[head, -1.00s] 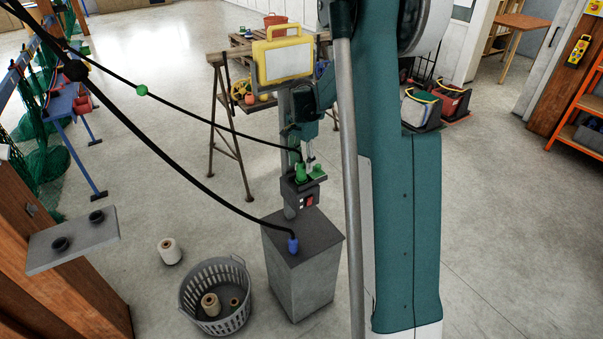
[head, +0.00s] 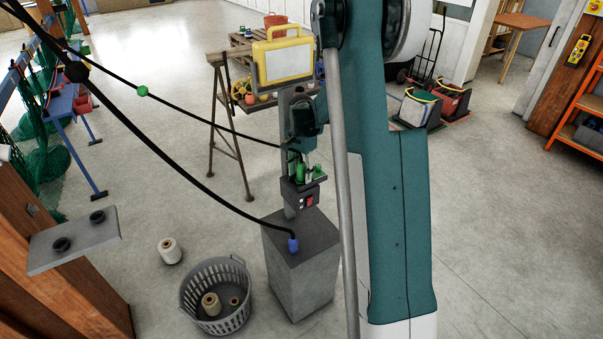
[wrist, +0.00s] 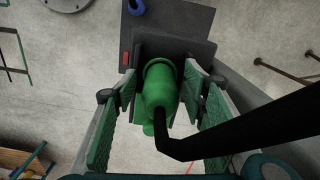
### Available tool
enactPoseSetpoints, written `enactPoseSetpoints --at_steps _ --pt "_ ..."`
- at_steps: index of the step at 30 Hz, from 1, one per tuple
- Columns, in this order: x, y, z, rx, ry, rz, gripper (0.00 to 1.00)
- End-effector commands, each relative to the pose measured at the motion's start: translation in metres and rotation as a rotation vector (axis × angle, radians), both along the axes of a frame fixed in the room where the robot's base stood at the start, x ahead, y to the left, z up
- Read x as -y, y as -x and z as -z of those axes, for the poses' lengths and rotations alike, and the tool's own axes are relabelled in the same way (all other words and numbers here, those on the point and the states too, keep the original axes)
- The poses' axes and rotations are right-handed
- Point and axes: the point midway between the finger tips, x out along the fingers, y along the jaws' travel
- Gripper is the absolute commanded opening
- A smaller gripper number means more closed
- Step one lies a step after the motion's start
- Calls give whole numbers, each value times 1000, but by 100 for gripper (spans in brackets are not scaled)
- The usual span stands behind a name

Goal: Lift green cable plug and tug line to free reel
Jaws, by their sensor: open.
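The green cable plug (head: 301,172) stands upright in a dark socket box (head: 303,192) on a grey post, with a black cable leading from it up to the left. In the wrist view the green plug (wrist: 160,88) lies between the two fingers. My gripper (wrist: 162,82) is open, with a green-padded finger on either side of the plug and gaps visible. In the head view my gripper (head: 308,160) points down at the plug. The black line carries a green bead (head: 142,91). I cannot tell which thing is the reel.
A blue plug (head: 293,244) on a second black cable stands on the grey pedestal (head: 310,275). A grey basket (head: 245,318) with spools and a white spool (head: 169,251) are on the floor. A yellow lamp (head: 283,57) is above the post. A grey shelf (head: 75,240) juts out at left.

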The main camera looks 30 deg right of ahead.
Motion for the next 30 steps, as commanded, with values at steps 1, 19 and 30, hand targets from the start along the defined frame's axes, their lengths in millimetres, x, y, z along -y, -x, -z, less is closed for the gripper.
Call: enactPoseSetpoints --at_steps 1,19,30 --pt "0 0 1 0 0 0 42" --pt "0 0 0 0 0 0 29" --pt "0 0 0 0 0 0 5"
